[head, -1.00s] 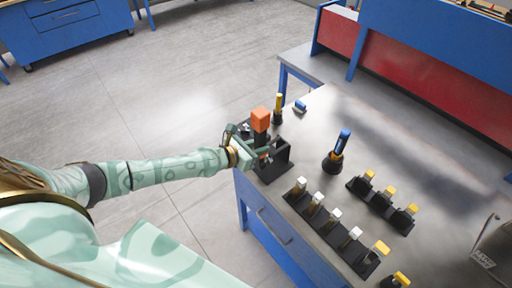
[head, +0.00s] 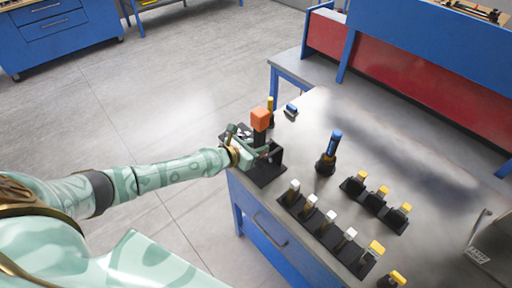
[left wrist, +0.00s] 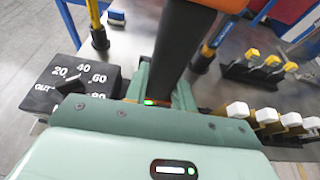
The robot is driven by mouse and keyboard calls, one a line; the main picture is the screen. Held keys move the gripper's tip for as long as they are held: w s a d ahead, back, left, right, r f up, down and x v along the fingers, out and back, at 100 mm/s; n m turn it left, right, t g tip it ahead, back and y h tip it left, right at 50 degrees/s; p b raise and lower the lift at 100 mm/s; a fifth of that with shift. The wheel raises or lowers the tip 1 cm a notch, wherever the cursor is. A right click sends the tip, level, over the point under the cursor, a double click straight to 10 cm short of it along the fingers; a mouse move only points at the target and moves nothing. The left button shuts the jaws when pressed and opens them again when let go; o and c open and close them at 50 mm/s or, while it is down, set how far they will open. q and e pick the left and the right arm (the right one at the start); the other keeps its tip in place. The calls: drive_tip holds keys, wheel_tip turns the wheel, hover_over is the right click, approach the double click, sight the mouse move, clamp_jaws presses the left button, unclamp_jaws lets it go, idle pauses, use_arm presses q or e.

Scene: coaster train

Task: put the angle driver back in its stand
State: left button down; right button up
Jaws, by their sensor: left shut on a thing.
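The angle driver (head: 260,119) has an orange block on top of a dark grip and stands roughly upright at the table's near-left corner. My left gripper (head: 246,153) is shut on its dark grip. In the left wrist view the dark grip (left wrist: 181,42) rises between the jaws. The black stand (head: 271,172) is at the table corner, right beside and partly behind the gripper. The driver's lower end is hidden by the gripper and stand, so I cannot tell whether it is seated. My right gripper is not in view.
A black box with a numbered dial (left wrist: 72,85) is beside the gripper. A blue-topped tool (head: 331,150) stands to the right. Racks of white-topped (head: 320,225) and yellow-topped tools (head: 378,201) sit nearer and right. The table's middle back (head: 400,150) is clear.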

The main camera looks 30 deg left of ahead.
use_arm(q)
drive_tip(key=shift+w+d+r, duration=0.1)
drive_tip(key=shift+w+d, duration=0.1)
drive_tip(key=shift+w, duration=0.3)
drive_tip(key=shift+w+d+r, duration=0.1)
drive_tip(key=shift+w+d, duration=0.1)
drive_tip(key=shift+w, duration=0.25)
drive_tip(key=shift+f+b, duration=0.75)
drive_tip(key=shift+f, duration=0.1)
idle(1.2)
